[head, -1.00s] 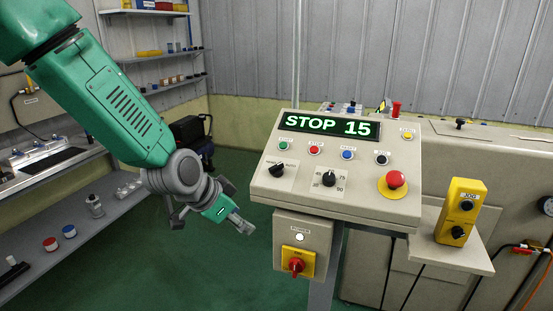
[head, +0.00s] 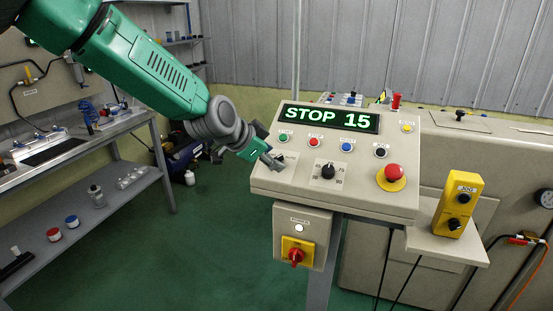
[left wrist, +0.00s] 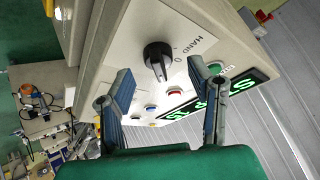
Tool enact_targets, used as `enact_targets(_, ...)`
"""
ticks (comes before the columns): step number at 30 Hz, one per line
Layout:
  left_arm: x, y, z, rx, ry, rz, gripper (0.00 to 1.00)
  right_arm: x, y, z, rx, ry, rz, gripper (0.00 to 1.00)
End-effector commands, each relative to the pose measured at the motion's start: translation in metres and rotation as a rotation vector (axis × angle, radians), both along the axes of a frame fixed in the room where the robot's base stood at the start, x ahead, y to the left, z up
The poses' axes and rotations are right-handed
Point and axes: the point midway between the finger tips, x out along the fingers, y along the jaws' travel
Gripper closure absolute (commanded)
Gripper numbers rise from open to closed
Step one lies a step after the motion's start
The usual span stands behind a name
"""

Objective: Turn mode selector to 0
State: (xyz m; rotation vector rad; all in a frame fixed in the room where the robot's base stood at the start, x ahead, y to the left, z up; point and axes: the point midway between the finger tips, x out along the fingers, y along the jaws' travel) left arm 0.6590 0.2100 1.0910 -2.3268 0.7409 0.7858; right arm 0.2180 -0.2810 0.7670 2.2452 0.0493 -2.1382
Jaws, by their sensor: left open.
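The mode selector (left wrist: 157,58) is a black knob on a pale plate marked HAND and 0 in the left wrist view. Which mark its pointer faces is unclear. My left gripper (left wrist: 160,76) is open, with the selector showing between its two fingers and apart from both. In the head view my left gripper (head: 272,161) is at the left edge of the sloped control panel (head: 358,197) and covers most of the selector. The panel's display (head: 330,117) reads STOP 15. My right gripper is not in view.
A second black knob (head: 328,171) sits right of the selector. Green (head: 283,138), red (head: 314,142), blue (head: 346,147) and black buttons line up above. A red emergency button (head: 394,173) is at the right. A yellow-plated red switch (head: 296,256) is below.

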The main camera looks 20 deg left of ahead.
Motion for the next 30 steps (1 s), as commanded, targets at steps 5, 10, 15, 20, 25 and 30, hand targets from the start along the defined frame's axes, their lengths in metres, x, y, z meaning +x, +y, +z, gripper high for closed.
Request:
enact_targets(5, 0.012, -0.006, -0.012, -0.001, 0.0, 0.001, 0.53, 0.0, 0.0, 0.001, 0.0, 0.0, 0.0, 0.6)
enact_targets(10, 0.015, -0.007, -0.015, -0.001, -0.001, 0.001, 0.53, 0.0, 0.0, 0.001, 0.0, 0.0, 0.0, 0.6)
enact_targets(15, 0.015, -0.007, -0.015, -0.001, 0.0, 0.0, 0.53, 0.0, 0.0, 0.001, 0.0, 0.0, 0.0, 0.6)
enact_targets(20, 0.015, -0.007, -0.015, -0.001, 0.0, 0.001, 1.0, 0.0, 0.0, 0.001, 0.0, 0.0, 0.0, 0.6)
enact_targets(25, 0.015, -0.007, -0.015, -0.001, 0.0, 0.002, 1.0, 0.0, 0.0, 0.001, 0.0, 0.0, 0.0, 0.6)
enact_targets(30, 0.015, -0.007, -0.015, -0.012, 0.0, 0.023, 1.0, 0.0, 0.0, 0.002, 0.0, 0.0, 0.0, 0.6)
